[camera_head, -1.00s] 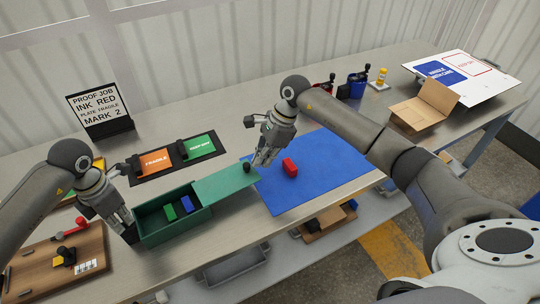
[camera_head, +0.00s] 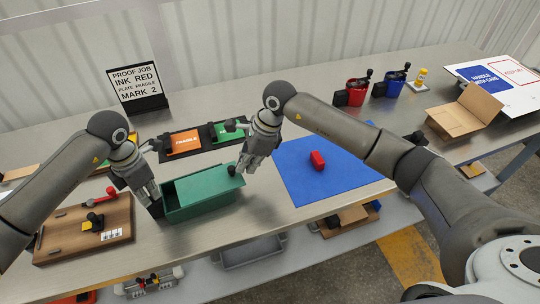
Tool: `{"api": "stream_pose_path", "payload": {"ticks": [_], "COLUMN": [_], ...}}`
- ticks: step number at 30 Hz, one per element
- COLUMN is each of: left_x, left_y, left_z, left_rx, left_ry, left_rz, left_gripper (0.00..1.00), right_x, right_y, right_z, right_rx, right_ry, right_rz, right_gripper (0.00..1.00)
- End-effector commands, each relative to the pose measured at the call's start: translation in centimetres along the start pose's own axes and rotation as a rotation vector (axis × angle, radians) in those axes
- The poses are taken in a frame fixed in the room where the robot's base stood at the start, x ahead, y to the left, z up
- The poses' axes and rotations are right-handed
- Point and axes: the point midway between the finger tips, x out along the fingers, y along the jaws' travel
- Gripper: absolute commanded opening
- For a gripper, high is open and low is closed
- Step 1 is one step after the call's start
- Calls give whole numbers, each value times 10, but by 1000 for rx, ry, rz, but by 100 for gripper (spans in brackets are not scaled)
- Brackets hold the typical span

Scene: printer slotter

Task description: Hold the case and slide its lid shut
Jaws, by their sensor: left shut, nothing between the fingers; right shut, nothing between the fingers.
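The green case (camera_head: 203,211) stands near the front edge of the table. A dark round knob (camera_head: 232,170) is at the lid's right end. My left gripper (camera_head: 156,207) is shut at the case's left end, its fingertips down beside that wall. My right gripper (camera_head: 245,172) is shut with nothing in it, its fingertips beside the knob at the lid's right end; I cannot tell if they touch.
A blue mat (camera_head: 300,190) with a red block (camera_head: 318,160) lies to the right. A wooden board (camera_head: 70,240) with a red-handled tool lies to the left. Orange (camera_head: 184,143) and green plates lie behind. A sign (camera_head: 138,86), red and blue cups and an open cardboard box (camera_head: 465,115) stand further back.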

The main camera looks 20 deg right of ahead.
Motion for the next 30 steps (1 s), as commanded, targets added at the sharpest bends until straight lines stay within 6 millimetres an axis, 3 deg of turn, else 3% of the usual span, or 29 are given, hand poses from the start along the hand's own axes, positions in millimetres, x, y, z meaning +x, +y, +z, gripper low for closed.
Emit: {"api": "stream_pose_path", "payload": {"ticks": [3,8,20,25,30], "left_x": [6,6,6,6,6], "left_y": [-4,-4,-3,-3,-3], "left_z": [-2,-2,-2,-2,-2], "left_rx": [3,3,3,2,2], "left_ry": [8,8,8,9,9], "left_rz": [-10,-9,-9,-9,-9], "left_gripper": [0,0,0,0,0], "right_x": [8,12,8,-5,-49], "right_y": [6,9,9,10,8], "right_z": [20,32,19,-11,-7], "right_rx": [-4,-3,1,2,-3], "right_ry": [-4,-3,-2,0,-3], "right_rz": [0,-1,-2,-5,-8], "right_gripper": [0,0,0,0,0]}}
